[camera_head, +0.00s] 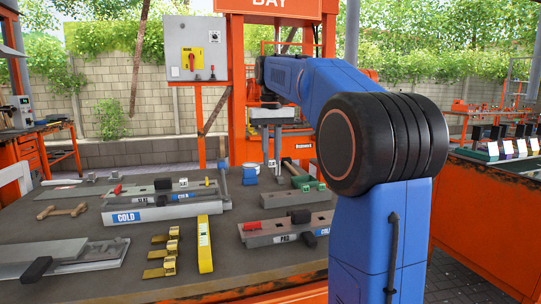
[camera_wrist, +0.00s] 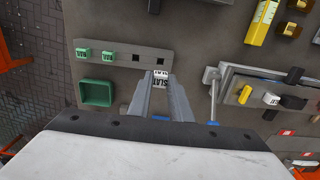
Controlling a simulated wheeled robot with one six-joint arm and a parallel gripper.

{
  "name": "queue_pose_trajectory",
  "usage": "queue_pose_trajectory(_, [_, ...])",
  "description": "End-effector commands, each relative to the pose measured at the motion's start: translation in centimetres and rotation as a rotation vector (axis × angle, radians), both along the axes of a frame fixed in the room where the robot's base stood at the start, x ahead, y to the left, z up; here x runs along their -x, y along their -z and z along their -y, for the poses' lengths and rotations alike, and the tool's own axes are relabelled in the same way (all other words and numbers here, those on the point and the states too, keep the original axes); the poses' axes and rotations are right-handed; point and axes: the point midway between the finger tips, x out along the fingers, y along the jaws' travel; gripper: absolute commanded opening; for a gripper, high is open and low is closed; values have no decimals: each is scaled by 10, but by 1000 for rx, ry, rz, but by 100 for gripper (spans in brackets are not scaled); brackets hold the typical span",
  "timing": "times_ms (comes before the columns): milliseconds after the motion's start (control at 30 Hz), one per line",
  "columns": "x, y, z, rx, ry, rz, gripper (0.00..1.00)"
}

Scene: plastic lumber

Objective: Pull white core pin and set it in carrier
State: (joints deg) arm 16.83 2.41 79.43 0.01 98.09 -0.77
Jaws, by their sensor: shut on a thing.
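My gripper (camera_wrist: 160,80) is shut on a white piece with black lettering (camera_wrist: 160,77), which looks like the white core pin. Its lower part is hidden by the fingers. Just beyond the fingertips lies a grey bar, seemingly the carrier (camera_wrist: 184,66), with two green labelled pins (camera_wrist: 96,54) at its left and two dark square holes at its right. The held piece is by the rightmost hole; I cannot tell its height above the bar. In the head view my gripper (camera_head: 271,163) points down over the back of the table.
A green tray (camera_wrist: 97,106) lies beside the bar. The block marked COLD (camera_head: 160,212) holds other pins. A yellow bar (camera_head: 204,244), yellow pieces (camera_head: 162,256) and another grey block (camera_head: 285,230) stand nearer the front.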

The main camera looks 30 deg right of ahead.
Motion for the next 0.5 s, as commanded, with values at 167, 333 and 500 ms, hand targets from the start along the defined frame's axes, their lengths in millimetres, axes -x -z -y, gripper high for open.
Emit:
queue_pose_trajectory(167, [0, 2, 0, 0, 0, -1, 0])
queue_pose_trajectory(333, [0, 12, 0, 0, 0, -1, 0])
queue_pose_trajectory(500, [0, 28, 0, 0, 0, -1, 0])
